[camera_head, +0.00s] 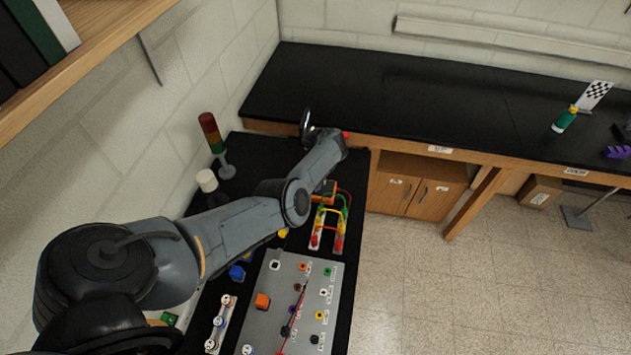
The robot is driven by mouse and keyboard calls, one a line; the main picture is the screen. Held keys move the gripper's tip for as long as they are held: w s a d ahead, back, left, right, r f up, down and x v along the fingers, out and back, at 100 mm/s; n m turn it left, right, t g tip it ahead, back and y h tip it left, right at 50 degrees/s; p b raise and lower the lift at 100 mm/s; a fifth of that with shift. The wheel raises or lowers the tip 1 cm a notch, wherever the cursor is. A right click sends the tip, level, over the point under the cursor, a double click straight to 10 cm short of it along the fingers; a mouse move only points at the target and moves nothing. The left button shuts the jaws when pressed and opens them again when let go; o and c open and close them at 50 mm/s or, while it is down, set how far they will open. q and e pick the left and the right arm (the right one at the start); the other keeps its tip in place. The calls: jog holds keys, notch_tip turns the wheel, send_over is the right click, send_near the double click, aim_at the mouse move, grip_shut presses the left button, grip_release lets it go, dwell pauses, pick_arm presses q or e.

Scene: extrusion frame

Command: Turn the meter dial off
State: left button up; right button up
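An orange object (325,198), possibly the meter, sits on the black bench beside red, green and yellow leads. My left arm covers part of it, and I cannot make out a dial. My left arm reaches in from the lower left across the bench. Its far end is near the bench's back edge, beyond the orange object. A dark shiny part (307,125) shows at that end, but I cannot make out the fingers of my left gripper or whether it holds anything. My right gripper is not in view.
A grey panel (262,322) with coloured sockets lies in front. A red-green signal tower (213,138) stands by the left wall. A shelf (75,62) overhangs the upper left. Open floor (470,290) lies right of the bench; the back counter (400,95) is mostly clear.

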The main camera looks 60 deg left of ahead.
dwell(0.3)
pick_arm(q)
jog(key=o, duration=1)
jog(key=shift+o, duration=0.2)
jog(key=shift+r, duration=0.1)
notch_tip(320, 180, up, 11)
jog(key=p, duration=0.4)
jog(key=shift+f, duration=0.2)
